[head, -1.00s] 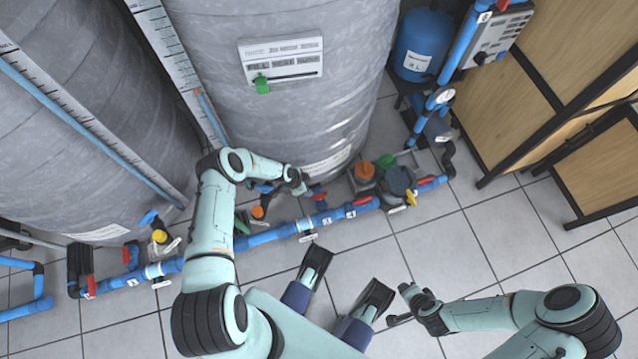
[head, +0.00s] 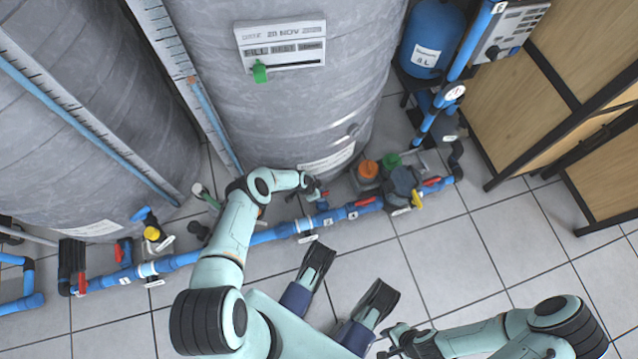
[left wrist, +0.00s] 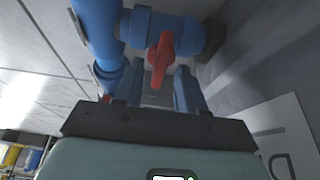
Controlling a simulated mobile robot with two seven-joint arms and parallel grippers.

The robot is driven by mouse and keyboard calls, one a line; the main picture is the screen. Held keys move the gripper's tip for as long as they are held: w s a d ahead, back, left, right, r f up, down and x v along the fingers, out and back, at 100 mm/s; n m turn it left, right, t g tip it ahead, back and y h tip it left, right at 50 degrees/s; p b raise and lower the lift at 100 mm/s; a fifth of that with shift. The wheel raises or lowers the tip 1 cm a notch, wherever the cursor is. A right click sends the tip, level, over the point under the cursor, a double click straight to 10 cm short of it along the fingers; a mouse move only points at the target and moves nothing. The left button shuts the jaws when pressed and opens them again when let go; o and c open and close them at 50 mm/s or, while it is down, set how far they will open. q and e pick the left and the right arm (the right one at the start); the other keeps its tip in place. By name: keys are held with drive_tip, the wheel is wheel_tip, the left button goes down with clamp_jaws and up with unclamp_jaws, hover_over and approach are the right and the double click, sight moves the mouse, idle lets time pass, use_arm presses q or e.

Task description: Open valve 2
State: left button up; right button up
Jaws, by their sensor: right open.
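In the left wrist view a red valve handle (left wrist: 159,60) sits on a blue pipe fitting (left wrist: 180,34), just ahead of my left gripper (left wrist: 156,82). The gripper's two blue-grey fingers are apart, with the handle between their tips; I cannot tell whether they touch it. In the head view my left gripper (head: 316,192) is low by the middle tank, beside the blue floor pipe (head: 265,236), and its forearm hides part of the piping. The valve's number is not readable. My right gripper (head: 392,342) is open and empty above the floor at the bottom.
A grey tank (head: 290,110) stands close behind the left gripper. More red handles lie along the pipe, including one at its left end (head: 81,285). An orange cap (head: 368,169) and a yellow handle (head: 417,199) are to the right. Tiled floor (head: 470,250) is clear.

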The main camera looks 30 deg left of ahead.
use_arm(q)
clamp_jaws()
